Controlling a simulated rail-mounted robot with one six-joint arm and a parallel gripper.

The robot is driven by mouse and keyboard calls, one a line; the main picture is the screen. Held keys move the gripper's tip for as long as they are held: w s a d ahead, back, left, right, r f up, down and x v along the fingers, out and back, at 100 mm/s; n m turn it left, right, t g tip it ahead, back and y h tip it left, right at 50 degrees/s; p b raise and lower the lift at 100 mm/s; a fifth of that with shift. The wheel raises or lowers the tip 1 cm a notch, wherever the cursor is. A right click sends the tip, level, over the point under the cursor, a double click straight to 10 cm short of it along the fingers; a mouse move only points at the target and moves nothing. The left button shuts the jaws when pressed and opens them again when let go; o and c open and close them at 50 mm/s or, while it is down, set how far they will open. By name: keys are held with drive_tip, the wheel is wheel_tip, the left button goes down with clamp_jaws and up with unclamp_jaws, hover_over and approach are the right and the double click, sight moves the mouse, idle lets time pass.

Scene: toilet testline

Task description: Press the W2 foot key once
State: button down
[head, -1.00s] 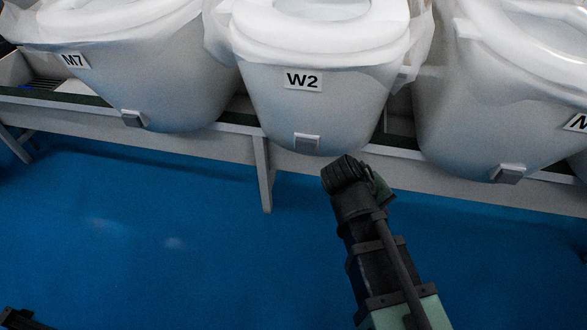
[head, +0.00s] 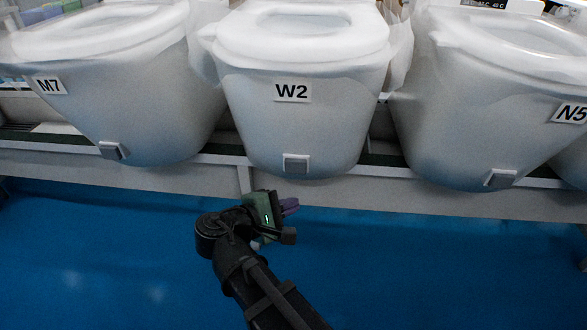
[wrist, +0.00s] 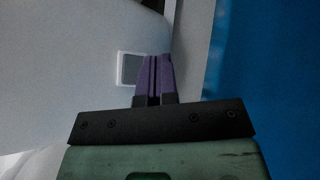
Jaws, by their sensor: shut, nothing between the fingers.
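The W2 toilet (head: 300,125) stands in the middle of the head view, with its label (head: 292,92) on the front. Its foot key (head: 296,164) is a small grey square in a pale frame low on the bowl. My gripper (head: 291,206) is below that key and points to the right, its purple fingers shut and empty. In the wrist view, the shut fingers (wrist: 154,75) are just right of a grey square key (wrist: 130,69) in a white frame. I cannot tell whether they touch the bowl.
The M7 toilet (head: 120,110) with its key (head: 112,150) stands on the left. The N5 toilet (head: 480,110) with its key (head: 499,179) stands on the right. A pale rail (head: 400,194) runs below the bowls. The blue floor (head: 110,250) in front is clear.

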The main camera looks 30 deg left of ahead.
approach(306, 170)
drive_tip(key=shift+d+x, duration=0.25)
drive_tip(key=shift+x, duration=1)
drive_tip(key=shift+d+x, duration=0.2)
drive_tip(key=shift+x, duration=1.05)
drive_tip(key=shift+s+f, duration=0.15)
drive_tip(key=shift+s, duration=0.05)
drive_tip(key=shift+w+a, duration=0.15)
drive_tip(key=shift+w, duration=0.2)
drive_tip(key=shift+w+a, duration=0.2)
drive_tip(key=shift+w, duration=0.2)
idle(0.5)
drive_tip(key=shift+s, duration=0.15)
drive_tip(key=shift+s+d, duration=0.4)
drive_tip(key=shift+s, duration=0.2)
drive_tip(key=s, duration=0.1)
drive_tip(key=s+d, duration=0.1)
drive_tip(key=s, duration=0.1)
drive_tip(key=s+d, duration=0.1)
drive_tip(key=shift+s+d, duration=0.1)
drive_tip(key=shift+s, duration=0.15)
